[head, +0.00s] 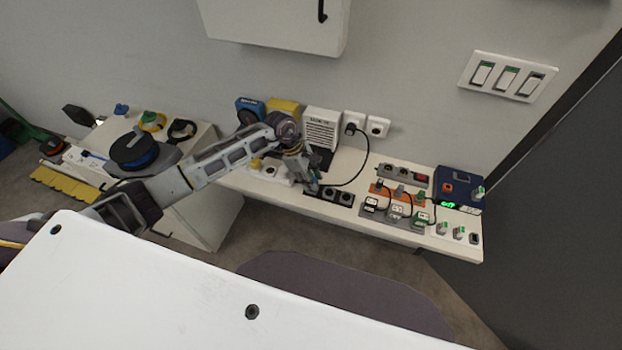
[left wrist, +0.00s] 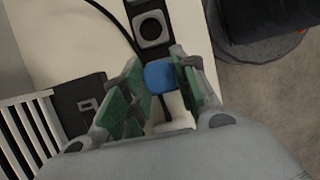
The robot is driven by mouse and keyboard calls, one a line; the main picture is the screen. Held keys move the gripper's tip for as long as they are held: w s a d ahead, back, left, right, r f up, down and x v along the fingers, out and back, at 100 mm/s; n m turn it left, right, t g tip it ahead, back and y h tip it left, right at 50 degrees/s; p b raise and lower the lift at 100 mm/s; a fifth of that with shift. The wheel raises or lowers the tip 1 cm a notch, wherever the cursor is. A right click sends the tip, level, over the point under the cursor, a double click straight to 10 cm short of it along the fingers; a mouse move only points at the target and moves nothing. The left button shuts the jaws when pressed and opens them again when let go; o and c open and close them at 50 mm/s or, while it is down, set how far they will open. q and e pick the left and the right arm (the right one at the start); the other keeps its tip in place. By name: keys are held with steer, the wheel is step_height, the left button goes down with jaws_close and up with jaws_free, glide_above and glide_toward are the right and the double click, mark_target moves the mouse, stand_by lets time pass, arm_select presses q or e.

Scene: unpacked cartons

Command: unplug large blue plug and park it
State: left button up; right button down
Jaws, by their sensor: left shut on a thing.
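The large blue plug (left wrist: 160,76) sits between the fingers of my left gripper (left wrist: 155,85) in the left wrist view. The gripper is shut on it. A black socket strip (left wrist: 150,28) with round sockets lies just beyond the plug; I cannot tell whether the plug is still in a socket. In the head view my left gripper (head: 312,187) is over the left end of the socket strip (head: 335,196), and the plug is too small to make out. My right gripper is not in view.
A white heater (head: 321,127) stands behind the gripper. To the right are orange parking holders (head: 398,191) with several plugs and a dark blue box (head: 459,186). The shelf's front edge is close.

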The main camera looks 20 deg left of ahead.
arm_select(q)
steer(key=shift+f+b, duration=0.25)
steer(key=shift+b, duration=0.2)
stand_by(0.8)
steer(key=o, duration=1.2)
steer(key=shift+c, duration=0.2)
steer(key=shift+r, duration=0.1)
steer(key=v, duration=1.2)
